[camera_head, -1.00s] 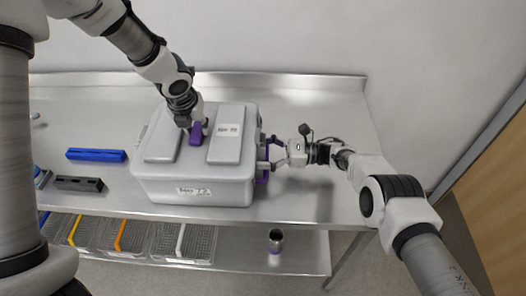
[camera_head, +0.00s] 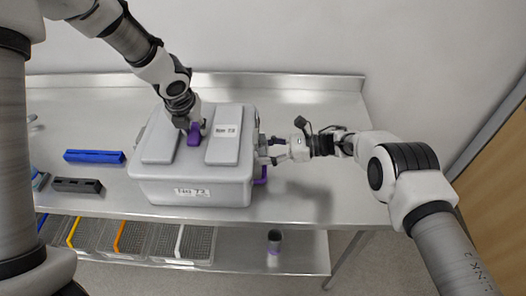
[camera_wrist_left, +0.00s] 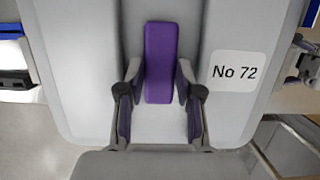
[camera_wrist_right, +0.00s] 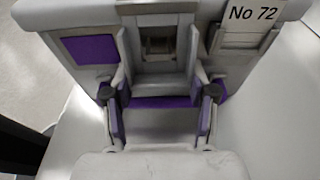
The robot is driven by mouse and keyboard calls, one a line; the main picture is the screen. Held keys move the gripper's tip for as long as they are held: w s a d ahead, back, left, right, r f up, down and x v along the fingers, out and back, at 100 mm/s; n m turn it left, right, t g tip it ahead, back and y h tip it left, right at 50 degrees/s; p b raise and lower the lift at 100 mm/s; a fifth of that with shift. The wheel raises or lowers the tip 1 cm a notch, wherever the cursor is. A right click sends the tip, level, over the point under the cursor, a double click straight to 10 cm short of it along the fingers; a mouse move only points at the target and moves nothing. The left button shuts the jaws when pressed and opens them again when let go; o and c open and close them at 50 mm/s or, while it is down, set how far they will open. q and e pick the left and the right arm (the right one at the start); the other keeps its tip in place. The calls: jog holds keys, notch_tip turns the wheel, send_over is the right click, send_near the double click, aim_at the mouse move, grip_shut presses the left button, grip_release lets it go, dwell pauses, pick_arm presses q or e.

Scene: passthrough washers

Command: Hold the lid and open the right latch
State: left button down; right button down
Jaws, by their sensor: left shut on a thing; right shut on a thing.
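A grey lidded box (camera_head: 195,190) stands on the steel table, labelled No 72. Its lid (camera_head: 225,140) is on the box and has a purple handle (camera_head: 194,134) in its middle groove. My left gripper (camera_head: 191,127) is shut on this handle from above; its fingers sit on both sides of it in the left wrist view (camera_wrist_left: 160,72). My right gripper (camera_head: 270,150) is at the box's right side, its fingers around the right latch (camera_wrist_right: 160,102), a purple-edged grey flap in the right wrist view. The fingers partly hide the latch, and its exact angle is unclear.
A blue bar (camera_head: 95,156) and a dark block (camera_head: 77,185) lie left of the box. The table right of the box (camera_head: 315,195) is clear beneath my right arm.

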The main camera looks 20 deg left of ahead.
jog(key=shift+w+d+r+t+h, duration=0.1)
jog(key=shift+d+r+t+h, duration=0.25)
jog(key=shift+h, duration=0.9)
jog(key=shift+d+r+t+h, duration=0.15)
jog(key=shift+d+r+h, duration=0.4)
jog(key=shift+h, duration=0.7)
jog(key=shift+d+f, duration=0.15)
jog(key=shift+c, duration=1.6)
grip_release()
jog(key=v, duration=1.2)
jog(key=shift+d, duration=0.1)
